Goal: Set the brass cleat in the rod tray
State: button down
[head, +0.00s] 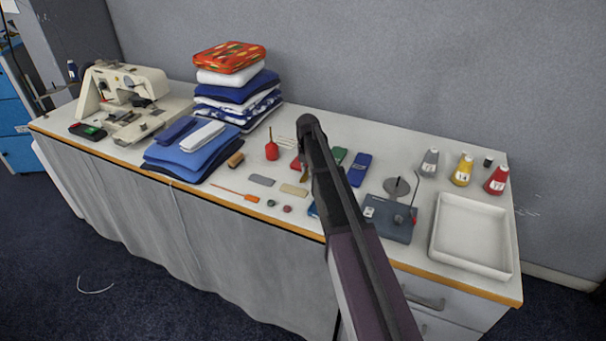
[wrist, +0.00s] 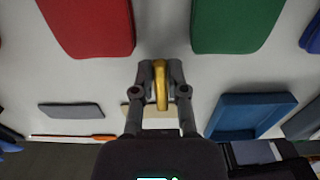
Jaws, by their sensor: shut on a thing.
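My gripper (wrist: 160,90) is shut on the brass cleat (wrist: 161,72), a small golden piece standing between the fingertips. In the head view my gripper (head: 307,168) is over the middle of the table, mostly hidden by my own arm. A blue shallow tray (wrist: 248,114) with a raised rim lies to the right of the cleat in the wrist view. In the head view only a sliver of it (head: 313,210) shows beside my arm. A larger white tray (head: 471,236) stands empty at the right end. I cannot tell from looks which is the rod tray.
A red block (wrist: 88,25) and a green block (wrist: 238,22) lie on either side beyond my gripper. A grey slab (head: 262,180) and beige slab (head: 294,190) lie nearby. Thread cones (head: 462,170), folded cloth (head: 236,90) and a sewing machine (head: 130,98) stand farther off.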

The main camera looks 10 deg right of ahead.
aim_at(307, 171)
jog(key=shift+r, duration=0.2)
notch_tip(307, 171, up, 4)
jog(key=p, duration=0.4)
jog(key=shift+f, duration=0.1)
jog(key=s, duration=0.5)
jog(key=s+d, duration=0.1)
jog(key=s, duration=0.4)
jog(key=s+p, duration=0.1)
jog(key=s, duration=0.5)
jog(key=shift+d+r, duration=0.25)
jog(key=shift+r, duration=0.15)
jog(key=shift+r, duration=0.1)
notch_tip(307, 171, up, 3)
jog(key=p, duration=0.3)
jog(key=shift+r, duration=0.15)
jog(key=shift+s, duration=0.15)
